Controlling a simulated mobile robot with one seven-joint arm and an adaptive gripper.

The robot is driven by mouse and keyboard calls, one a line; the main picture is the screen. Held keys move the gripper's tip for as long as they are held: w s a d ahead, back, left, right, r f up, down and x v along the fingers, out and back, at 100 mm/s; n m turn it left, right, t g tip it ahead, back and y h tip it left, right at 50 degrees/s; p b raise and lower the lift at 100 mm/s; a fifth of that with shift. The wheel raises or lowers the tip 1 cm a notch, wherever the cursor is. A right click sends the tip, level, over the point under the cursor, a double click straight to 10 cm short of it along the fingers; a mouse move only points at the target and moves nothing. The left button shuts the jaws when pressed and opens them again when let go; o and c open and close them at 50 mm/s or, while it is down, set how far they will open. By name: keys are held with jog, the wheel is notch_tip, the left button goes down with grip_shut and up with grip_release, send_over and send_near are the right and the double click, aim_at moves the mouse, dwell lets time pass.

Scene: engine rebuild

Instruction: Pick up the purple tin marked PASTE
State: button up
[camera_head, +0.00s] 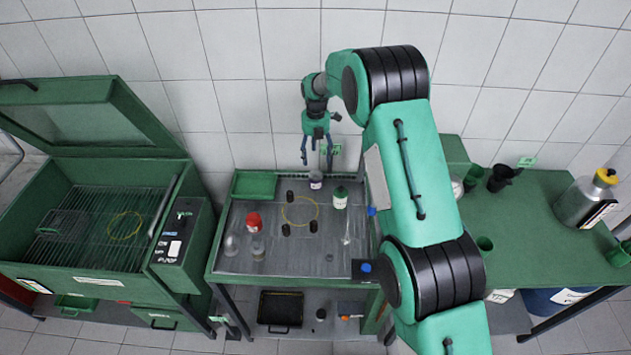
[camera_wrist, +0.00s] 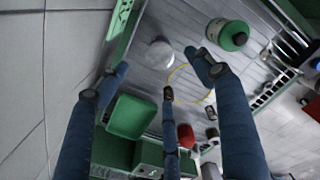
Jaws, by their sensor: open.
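The small tin (camera_head: 316,181), pale with a purplish band, stands at the back of the metal worktop in the head view. Its lettering is too small to read. My gripper (camera_head: 317,157) hangs open above it, fingers pointing down and apart from it. In the wrist view a pale round thing (camera_wrist: 160,52), which looks like the tin, lies between and beyond the spread fingers of my gripper (camera_wrist: 157,62). Nothing is held.
A yellow ring (camera_head: 300,211) and several dark pieces lie in front. A green tray (camera_head: 254,186) is at the left, a red item (camera_head: 253,220) front left. The tiled wall is close behind.

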aim_at(316, 174)
jog(key=shift+f, duration=4.3)
jog(key=shift+f, duration=0.1)
jog(key=shift+f, duration=2.5)
jog(key=c, duration=1.5)
jog(key=shift+r, duration=0.15)
jog(key=shift+c, duration=0.2)
